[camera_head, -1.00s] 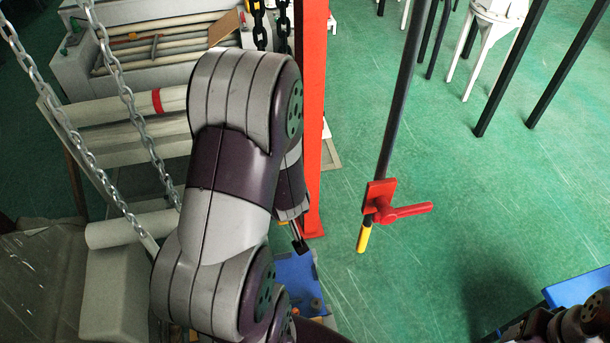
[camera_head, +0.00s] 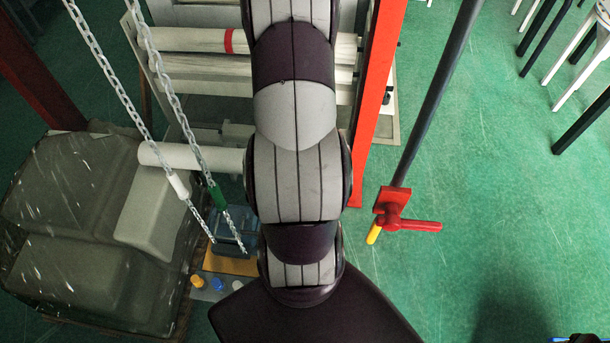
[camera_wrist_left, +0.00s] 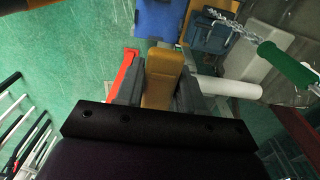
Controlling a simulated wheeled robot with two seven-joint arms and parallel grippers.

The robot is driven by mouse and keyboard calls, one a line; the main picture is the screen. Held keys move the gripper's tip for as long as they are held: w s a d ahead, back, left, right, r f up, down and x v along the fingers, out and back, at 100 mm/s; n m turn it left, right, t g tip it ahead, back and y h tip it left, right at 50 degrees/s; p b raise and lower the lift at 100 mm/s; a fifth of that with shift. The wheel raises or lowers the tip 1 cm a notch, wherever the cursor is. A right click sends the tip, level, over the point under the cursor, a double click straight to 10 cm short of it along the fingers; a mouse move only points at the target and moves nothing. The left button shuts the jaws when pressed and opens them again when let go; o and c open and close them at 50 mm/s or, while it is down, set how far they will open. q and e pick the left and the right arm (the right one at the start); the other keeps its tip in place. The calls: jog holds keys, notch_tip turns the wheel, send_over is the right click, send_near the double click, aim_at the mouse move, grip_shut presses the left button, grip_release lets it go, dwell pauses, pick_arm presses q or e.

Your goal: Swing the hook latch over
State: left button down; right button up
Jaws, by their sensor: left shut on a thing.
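In the left wrist view, my left gripper (camera_wrist_left: 162,82) has its two dark fingers closed on the sides of a tan-brown piece (camera_wrist_left: 164,75). I cannot tell whether this piece is the hook latch or part of it. No hook shape shows clearly in either view. In the head view my left arm runs down the middle and hides its gripper and whatever lies behind it.
Two hanging chains have a white sleeve (camera_head: 178,184) and a green sleeve (camera_head: 218,197). An orange-red post (camera_head: 380,95) stands right of my arm. A dark pole carries a red valve-like fitting (camera_head: 392,205). A grey covered bulk (camera_head: 65,215) fills the left.

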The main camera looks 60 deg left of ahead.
pick_arm(q)
jog(key=c, duration=0.9)
grip_release()
jog(key=shift+o, duration=0.7)
jog(key=shift+a, duration=0.1)
jog(key=shift+r, duration=0.3)
notch_tip(320, 180, up, 12)
jog(key=b, duration=0.2)
